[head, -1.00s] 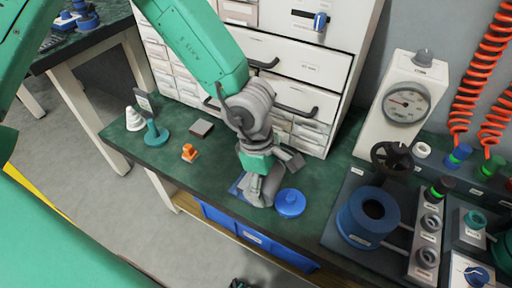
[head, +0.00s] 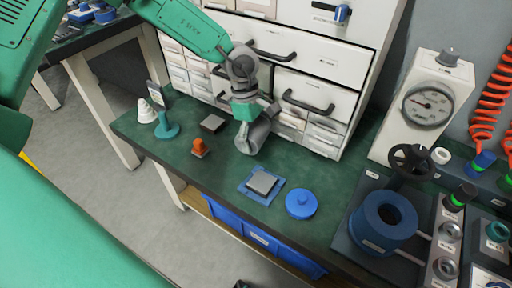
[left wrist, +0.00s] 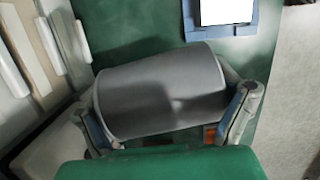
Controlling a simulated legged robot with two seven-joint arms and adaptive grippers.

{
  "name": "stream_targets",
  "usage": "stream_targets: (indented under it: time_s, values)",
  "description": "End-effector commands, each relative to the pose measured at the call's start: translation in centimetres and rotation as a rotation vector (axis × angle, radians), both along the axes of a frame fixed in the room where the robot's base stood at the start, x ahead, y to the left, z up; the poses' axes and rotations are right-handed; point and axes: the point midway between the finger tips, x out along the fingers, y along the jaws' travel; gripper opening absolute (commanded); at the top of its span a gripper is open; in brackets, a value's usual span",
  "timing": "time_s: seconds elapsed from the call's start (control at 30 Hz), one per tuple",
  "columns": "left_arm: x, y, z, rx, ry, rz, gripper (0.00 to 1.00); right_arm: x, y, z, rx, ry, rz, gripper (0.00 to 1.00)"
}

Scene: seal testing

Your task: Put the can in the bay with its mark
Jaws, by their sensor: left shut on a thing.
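The can (left wrist: 160,92) is a plain grey cylinder lying on its side across the left wrist view. My left gripper (left wrist: 172,108) is shut on it, one finger at each end. In the head view the left gripper (head: 257,122) holds the can (head: 252,138) tilted over the bench, left of and behind a blue square tray (head: 244,187) with a pale grey square in it. The tray also shows at the top of the left wrist view (left wrist: 193,34). No bay's mark is readable. My right gripper is not in view.
An orange piece (head: 199,148), a dark square plate (head: 212,123), a teal stand (head: 166,128) and a white cone (head: 147,112) stand to the left. A blue lid (head: 301,204) and a blue ring (head: 383,222) are to the right. The drawer cabinet (head: 335,65) rises close behind.

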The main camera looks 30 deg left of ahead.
Motion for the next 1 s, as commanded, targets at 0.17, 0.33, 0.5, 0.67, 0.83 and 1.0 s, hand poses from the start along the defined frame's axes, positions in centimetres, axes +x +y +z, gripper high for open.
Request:
stream_targets:
  time_s: [0.17, 0.33, 0.5, 0.67, 0.83, 1.0]
  values:
    - [-0.1, 0.0, -3.3, 0.003, 0.003, -0.002, 0.36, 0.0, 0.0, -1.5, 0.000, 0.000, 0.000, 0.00]
    - [0.3, 0.4, -4.5, 0.002, -0.002, -0.001, 0.36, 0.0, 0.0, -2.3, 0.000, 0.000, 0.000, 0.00]
    - [0.3, 0.4, -4.3, 0.001, -0.001, -0.001, 0.36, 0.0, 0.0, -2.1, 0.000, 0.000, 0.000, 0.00]
    - [0.2, 0.4, -4.4, 0.001, 0.000, 0.000, 1.00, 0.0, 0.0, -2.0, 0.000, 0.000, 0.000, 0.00]
    - [0.2, 0.4, -4.4, 0.001, 0.000, 0.000, 1.00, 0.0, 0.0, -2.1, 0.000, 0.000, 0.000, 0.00]
    - [0.2, 0.4, -4.2, 0.001, 0.000, -0.001, 1.00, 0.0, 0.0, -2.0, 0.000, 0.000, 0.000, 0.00]
